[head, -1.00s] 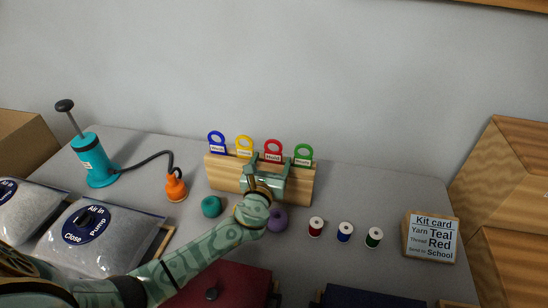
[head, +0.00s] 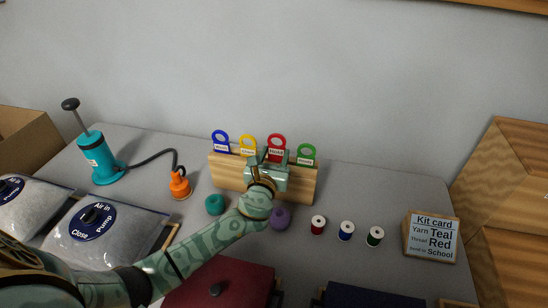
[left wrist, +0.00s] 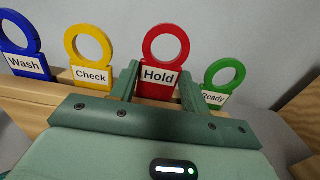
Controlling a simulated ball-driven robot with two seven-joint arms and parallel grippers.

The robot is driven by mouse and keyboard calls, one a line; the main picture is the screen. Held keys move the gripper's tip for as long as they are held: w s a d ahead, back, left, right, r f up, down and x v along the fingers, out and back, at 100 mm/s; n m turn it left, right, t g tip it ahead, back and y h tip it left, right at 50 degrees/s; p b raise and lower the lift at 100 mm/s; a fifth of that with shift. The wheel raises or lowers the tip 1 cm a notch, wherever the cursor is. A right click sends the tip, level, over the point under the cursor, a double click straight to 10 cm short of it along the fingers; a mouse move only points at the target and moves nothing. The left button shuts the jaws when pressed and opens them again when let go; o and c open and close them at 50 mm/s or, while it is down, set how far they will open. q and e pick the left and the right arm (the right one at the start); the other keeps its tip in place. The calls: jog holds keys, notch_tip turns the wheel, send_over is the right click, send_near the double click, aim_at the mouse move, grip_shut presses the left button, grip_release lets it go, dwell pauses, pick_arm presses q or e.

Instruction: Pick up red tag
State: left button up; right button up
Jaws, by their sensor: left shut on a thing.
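The red tag (head: 277,147), a ring-topped tag labelled "Hold", stands above the wooden rack at the back of the table. In the left wrist view the red tag (left wrist: 160,75) is between the two fingers of my left gripper (left wrist: 158,82). In the head view my left gripper (head: 272,158) is in front of the rack, shut on the red tag. The tag's lower end is hidden by the gripper. My right gripper is not in view.
Blue (head: 221,141), yellow (head: 247,145) and green (head: 307,153) tags stand beside it in the wooden rack (head: 226,170). Yarn balls, several thread spools and a kit card (head: 432,237) are in front. An orange nozzle (head: 180,185) and teal pump (head: 101,160) are left.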

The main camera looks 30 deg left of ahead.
pick_arm(q)
jog(key=s+a+r+p, duration=0.7)
jog(key=s+r, duration=0.4)
jog(key=s, duration=0.1)
jog(key=shift+a, duration=0.15)
jog(key=shift+r, duration=0.1)
